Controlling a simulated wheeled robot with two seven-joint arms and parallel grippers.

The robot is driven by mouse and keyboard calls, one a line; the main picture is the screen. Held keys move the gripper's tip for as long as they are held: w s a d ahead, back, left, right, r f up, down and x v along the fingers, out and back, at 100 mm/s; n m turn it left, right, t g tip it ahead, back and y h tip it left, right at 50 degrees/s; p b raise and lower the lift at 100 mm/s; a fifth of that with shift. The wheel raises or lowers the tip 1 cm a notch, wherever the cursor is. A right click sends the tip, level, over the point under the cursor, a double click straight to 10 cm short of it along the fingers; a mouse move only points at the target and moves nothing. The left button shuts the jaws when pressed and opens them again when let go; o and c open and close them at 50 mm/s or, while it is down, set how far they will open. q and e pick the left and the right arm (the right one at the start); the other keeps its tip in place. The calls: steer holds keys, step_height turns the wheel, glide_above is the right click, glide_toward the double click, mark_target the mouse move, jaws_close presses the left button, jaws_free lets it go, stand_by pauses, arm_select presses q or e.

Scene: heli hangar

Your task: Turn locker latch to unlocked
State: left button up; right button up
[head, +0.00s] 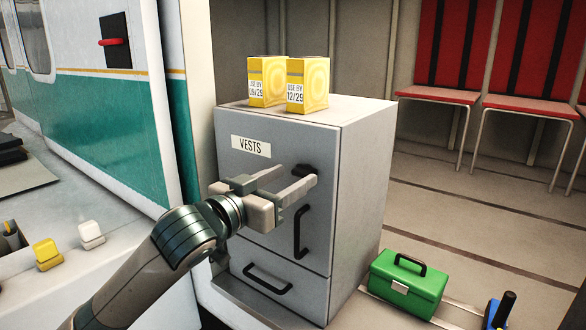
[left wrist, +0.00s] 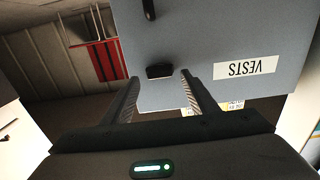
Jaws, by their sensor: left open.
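The grey locker (head: 255,205) stands ahead with a "VESTS" label (head: 251,146) on its door. Its black latch (head: 301,169) is at the door's upper right, partly hidden behind my left gripper (head: 298,177) in the head view. In the left wrist view, which is upside down, the latch (left wrist: 159,71) appears as a short dark block lying crosswise between the two fingertips. The left gripper (left wrist: 160,79) is open, with its fingers pointing at the door on either side of the latch. I cannot tell whether they touch it. My right gripper is out of view.
A black vertical door handle (head: 300,232) is below the latch, with a drawer handle (head: 267,280) lower down. Two yellow boxes (head: 290,84) stand on the locker. A green toolbox (head: 407,284) sits on the floor to the right. Red seats (head: 440,94) line the back wall.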

arm_select(q)
steer(key=shift+x, duration=0.8)
steer(key=c, duration=1.1)
steer(key=shift+o, duration=0.2)
